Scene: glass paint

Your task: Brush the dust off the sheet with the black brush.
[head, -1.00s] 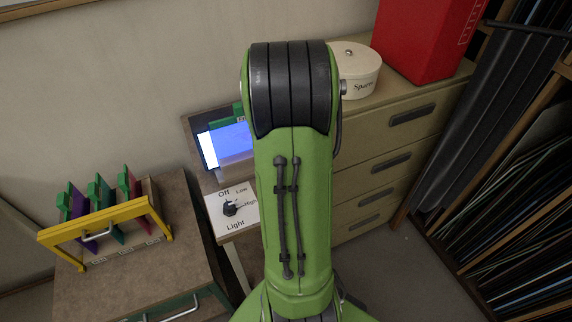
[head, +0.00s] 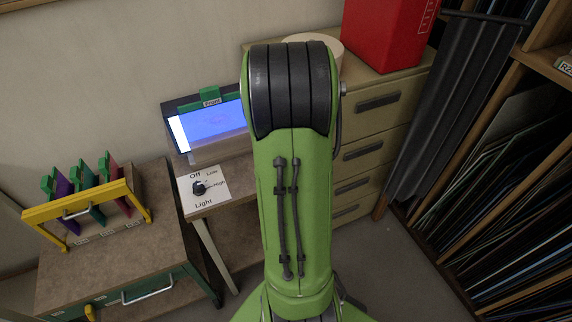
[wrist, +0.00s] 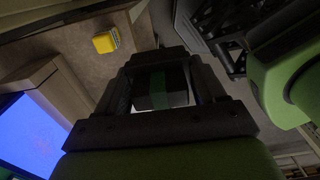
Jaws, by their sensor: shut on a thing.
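My gripper (wrist: 160,64) shows in the wrist view, its fingers shut on a dark block with a green band, which I take to be the black brush (wrist: 150,92). Its bristles cannot be made out. In the head view the gripper and brush are hidden behind my green arm. The sheet (head: 217,128) is a glowing blue panel in a dark frame, left of my arm, with faint reddish marks. A lit blue surface, likely the same sheet (wrist: 28,132), shows at the left of the wrist view, apart from the brush.
A card with a light switch (head: 204,187) lies in front of the sheet. A yellow rack (head: 85,205) with several coloured handled tools stands at left. A red bin (head: 386,30) stands on the drawers at the back. A yellow block (wrist: 104,42) shows in the wrist view.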

